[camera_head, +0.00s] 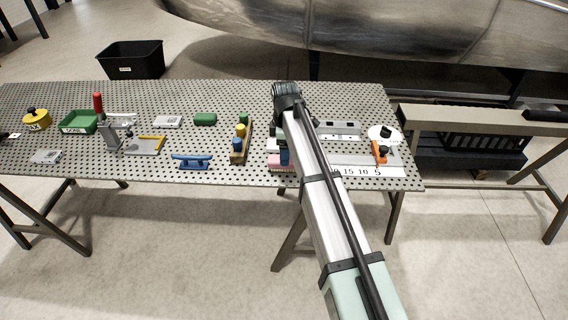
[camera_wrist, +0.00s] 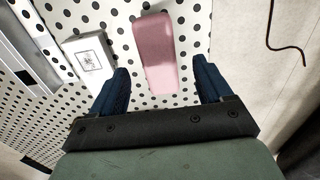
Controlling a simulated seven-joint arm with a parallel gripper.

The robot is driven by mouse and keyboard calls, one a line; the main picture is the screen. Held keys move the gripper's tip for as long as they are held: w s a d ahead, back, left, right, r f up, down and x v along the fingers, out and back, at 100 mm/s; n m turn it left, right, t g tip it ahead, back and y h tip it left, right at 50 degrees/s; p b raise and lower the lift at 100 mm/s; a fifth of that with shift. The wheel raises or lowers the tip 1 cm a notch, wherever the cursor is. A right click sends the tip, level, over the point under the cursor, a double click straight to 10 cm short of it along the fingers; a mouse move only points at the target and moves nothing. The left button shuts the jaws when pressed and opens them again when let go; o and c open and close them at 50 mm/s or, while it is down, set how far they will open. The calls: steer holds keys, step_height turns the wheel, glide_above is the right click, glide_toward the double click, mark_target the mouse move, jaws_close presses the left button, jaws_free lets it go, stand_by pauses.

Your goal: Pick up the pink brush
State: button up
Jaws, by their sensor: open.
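The pink brush (camera_wrist: 156,52) lies on the perforated table top in the wrist view, its long side running away from my gripper. My gripper (camera_wrist: 161,68) is open, with one dark blue finger on each side of the brush's near end. Nothing is gripped, and I cannot tell how far above the brush the fingertips are. In the head view, a small part of the pink brush (camera_head: 274,162) shows at the table's front edge, left of my arm. My arm hides the rest of it, and a bit of my blue gripper (camera_head: 284,157) shows there.
A white labelled box (camera_wrist: 91,60) lies just left of the brush. The perforated table (camera_head: 220,98) also holds a yellow-and-green block stand (camera_head: 240,142), a blue cleat (camera_head: 192,161) and a white ruler plate (camera_head: 358,171). The table's edge is close on the brush's right in the wrist view.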

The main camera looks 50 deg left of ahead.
step_height(320, 180, down, 5)
steer(key=shift+a, duration=0.15)
steer(key=c, duration=1.1)
